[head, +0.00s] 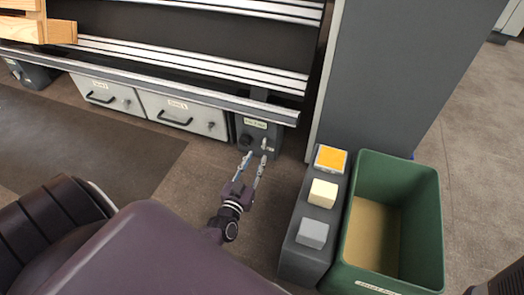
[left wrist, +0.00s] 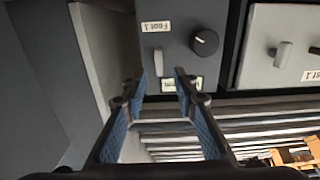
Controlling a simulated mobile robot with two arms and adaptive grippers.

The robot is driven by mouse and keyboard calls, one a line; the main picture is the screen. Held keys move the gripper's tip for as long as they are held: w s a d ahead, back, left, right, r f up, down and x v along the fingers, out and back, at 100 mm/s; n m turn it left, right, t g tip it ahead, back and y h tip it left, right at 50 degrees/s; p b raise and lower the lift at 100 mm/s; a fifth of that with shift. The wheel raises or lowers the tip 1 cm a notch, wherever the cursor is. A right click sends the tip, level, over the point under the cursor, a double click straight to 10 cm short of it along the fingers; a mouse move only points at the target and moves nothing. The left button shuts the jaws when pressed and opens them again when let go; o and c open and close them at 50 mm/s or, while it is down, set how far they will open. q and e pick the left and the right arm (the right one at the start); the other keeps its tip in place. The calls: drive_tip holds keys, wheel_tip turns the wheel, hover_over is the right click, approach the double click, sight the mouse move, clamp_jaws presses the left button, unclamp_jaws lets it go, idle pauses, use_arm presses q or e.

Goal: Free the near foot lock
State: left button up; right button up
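The near foot lock is a dark grey box (head: 257,136) at the end of the conveyor frame. It also shows upside down in the left wrist view (left wrist: 176,56), with a "Foot 1" label (left wrist: 156,27). A pale lever (left wrist: 158,62) stands upright in that picture beside a round black knob (left wrist: 205,42). My left gripper (head: 254,158) is open and empty just in front of the box. In the left wrist view its fingertips (left wrist: 160,76) are spread around the lever's line; I cannot tell whether they touch it. A fingertip partly covers a second label. My right gripper is not in view.
Two light grey drawers (head: 182,116) with black handles are left of the lock. A grey pillar (head: 390,75) rises right of it. A block stand (head: 302,262) and a green bin (head: 432,215) stand right of my left arm. Frame rails (head: 180,88) overhang the drawers.

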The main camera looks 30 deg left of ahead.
sight(264, 145)
use_arm(q)
drive_tip(key=b+x, duration=0.2)
drive_tip(key=x, duration=0.3)
drive_tip(key=shift+w+f+b, duration=0.1)
drive_tip(key=shift+w+b, duration=0.1)
drive_tip(key=shift+b, duration=0.15)
drive_tip(key=shift+w, duration=0.55)
drive_tip(key=shift+r, duration=0.2)
clamp_jaws()
